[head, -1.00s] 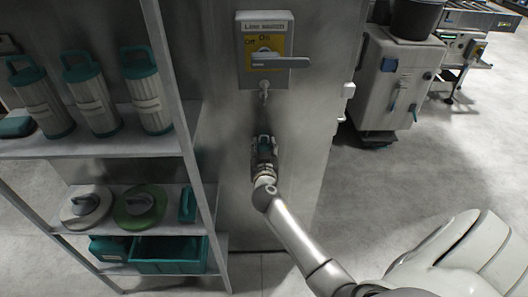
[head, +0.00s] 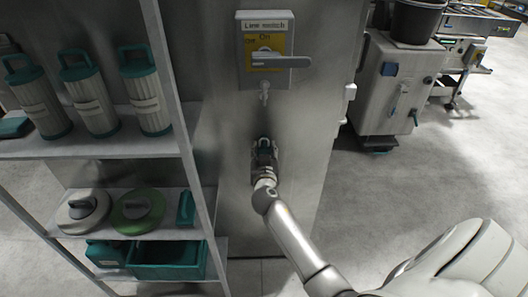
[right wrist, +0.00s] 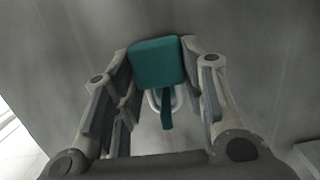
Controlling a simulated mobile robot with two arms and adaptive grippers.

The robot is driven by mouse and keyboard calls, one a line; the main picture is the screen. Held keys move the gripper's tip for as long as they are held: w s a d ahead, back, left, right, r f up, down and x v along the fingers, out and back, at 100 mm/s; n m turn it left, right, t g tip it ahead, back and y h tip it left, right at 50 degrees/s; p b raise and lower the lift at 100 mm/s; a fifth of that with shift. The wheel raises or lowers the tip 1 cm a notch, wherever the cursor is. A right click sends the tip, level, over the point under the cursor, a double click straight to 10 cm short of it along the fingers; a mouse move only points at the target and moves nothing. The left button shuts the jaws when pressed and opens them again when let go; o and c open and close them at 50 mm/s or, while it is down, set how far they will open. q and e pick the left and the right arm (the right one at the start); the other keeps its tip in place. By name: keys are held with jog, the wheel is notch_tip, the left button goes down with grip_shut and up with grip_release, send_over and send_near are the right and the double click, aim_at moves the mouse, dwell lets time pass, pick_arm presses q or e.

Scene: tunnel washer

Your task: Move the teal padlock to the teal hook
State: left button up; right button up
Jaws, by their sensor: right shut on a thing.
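The teal padlock (right wrist: 157,62) is between the fingers of my right gripper (right wrist: 157,75) in the right wrist view. The fingers are shut on the sides of its body. A pale shackle loop shows below the body, with a narrow teal strip (right wrist: 167,112) at the loop; I cannot tell whether this strip is the hook or whether the loop is around it. In the head view the padlock (head: 264,147) is at the grey metal panel, below the switch box, and the right gripper (head: 264,160) partly hides it. My left gripper is not in view.
A switch box (head: 265,45) with a grey handle is on the panel, with a small pale fitting (head: 264,93) below it. A shelf rack (head: 90,147) with teal-capped canisters, round lids and a teal bin (head: 168,262) stands close on the left. Open floor lies right.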

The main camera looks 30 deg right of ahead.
jog(key=o, duration=1.1)
jog(key=shift+o, duration=0.2)
jog(key=v, duration=1.2)
jog(key=s+a+f+n+g+y, duration=0.2)
jog(key=s+a+f, duration=0.15)
jog(key=f, duration=0.75)
jog(key=s+a+f+n+g+y, duration=0.25)
jog(key=s+f, duration=0.25)
jog(key=f, duration=0.7)
jog(key=s+a+f+n+g+y, duration=0.2)
jog(key=s+a+f+y, duration=0.15)
jog(key=f, duration=0.75)
jog(key=s+f+g, duration=0.2)
jog(key=s+f, duration=0.3)
jog(key=s, duration=0.5)
jog(key=s+f+n+g, duration=0.1)
jog(key=s+f+g, duration=0.1)
jog(key=s+f, duration=0.4)
jog(key=s+f+n+g, duration=0.1)
jog(key=s+f, duration=0.5)
jog(key=s, duration=1)
jog(key=shift+d+f+g+y, duration=0.2)
jog(key=shift+d+g+y, duration=0.15)
jog(key=shift+g, duration=0.3)
